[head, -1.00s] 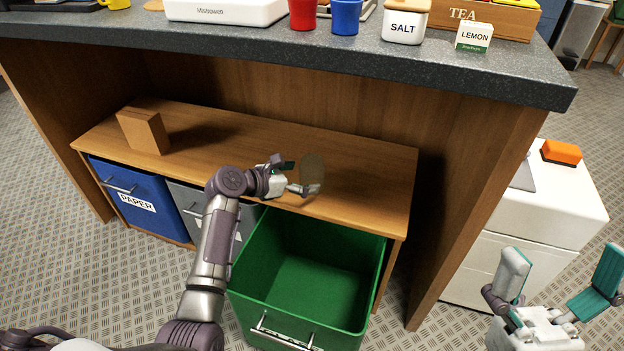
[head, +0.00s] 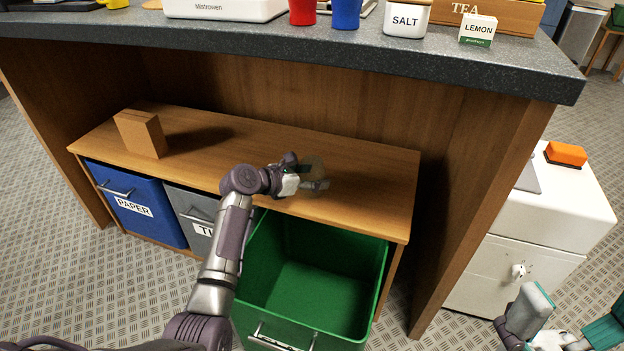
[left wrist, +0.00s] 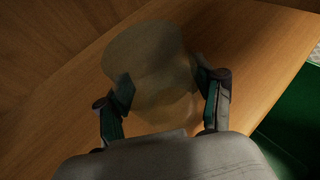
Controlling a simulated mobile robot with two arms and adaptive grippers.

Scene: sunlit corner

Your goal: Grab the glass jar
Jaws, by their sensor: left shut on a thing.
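The glass jar (head: 314,172) is clear and faint, on or just above the wooden shelf behind the open green bin. In the left wrist view the jar (left wrist: 150,65) fills the space between the fingers. My left gripper (head: 305,180) is shut on the jar, with one finger at each side of it (left wrist: 165,100). The jar's underside is hidden, so I cannot tell whether it touches the shelf. My right gripper (head: 570,335) is at the bottom right, partly cut off by the frame, with its fingers spread apart and nothing between them.
The wooden shelf (head: 365,190) bears a brown box (head: 141,134) at the left. Below are a blue paper bin (head: 135,205), a grey bin (head: 188,208) and the pulled-out green bin (head: 320,290). The dark countertop (head: 420,67) overhangs the shelf. A white cabinet (head: 530,230) stands right.

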